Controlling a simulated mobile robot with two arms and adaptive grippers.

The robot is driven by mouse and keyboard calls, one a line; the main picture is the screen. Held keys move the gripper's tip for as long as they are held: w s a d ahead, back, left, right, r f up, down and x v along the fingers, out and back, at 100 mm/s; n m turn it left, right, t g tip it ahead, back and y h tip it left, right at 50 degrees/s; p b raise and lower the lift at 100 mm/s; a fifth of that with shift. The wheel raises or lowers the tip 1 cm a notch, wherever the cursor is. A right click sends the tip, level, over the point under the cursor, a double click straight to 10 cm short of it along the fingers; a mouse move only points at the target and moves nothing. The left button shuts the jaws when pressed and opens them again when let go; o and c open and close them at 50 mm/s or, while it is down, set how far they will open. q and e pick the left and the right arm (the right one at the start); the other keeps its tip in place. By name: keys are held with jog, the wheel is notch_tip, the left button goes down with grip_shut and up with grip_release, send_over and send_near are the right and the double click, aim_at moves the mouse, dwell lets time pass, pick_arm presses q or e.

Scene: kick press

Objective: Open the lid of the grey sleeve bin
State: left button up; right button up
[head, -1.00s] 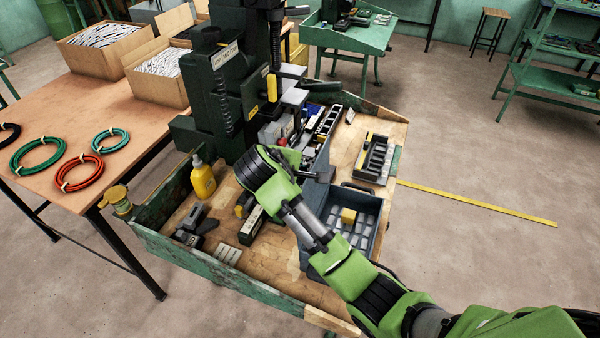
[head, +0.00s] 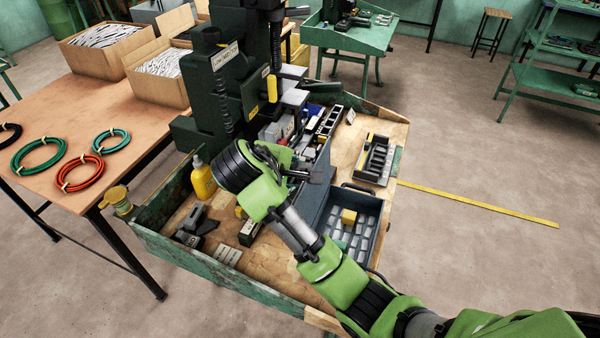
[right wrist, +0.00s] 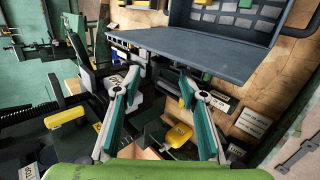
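The grey sleeve bin (head: 376,235) stands on the wooden bench top, with grey sleeves and a yellow block (head: 348,216) visible inside. Its flat grey lid (head: 321,198) is raised on the bin's left side, leaving the inside exposed. In the right wrist view the lid (right wrist: 205,50) spans the top middle, and part of the bin (right wrist: 295,22) shows beyond it. My right gripper (head: 312,173) is left of the bin, beside the lid. In the right wrist view its fingers (right wrist: 160,73) are apart and empty, their tips near the lid's edge; contact is unclear. My left gripper is out of view.
The dark green press (head: 215,95) rises behind my right gripper. A yellow bottle (head: 203,178), a dark fixture (head: 195,226) and small blocks stand left on the bench. The floor to the right is mostly clear.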

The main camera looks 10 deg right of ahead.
jog(key=v, duration=0.4)
jog(key=shift+s+a+r, duration=0.15)
jog(key=shift+s+r, duration=0.05)
jog(key=shift+r, duration=0.05)
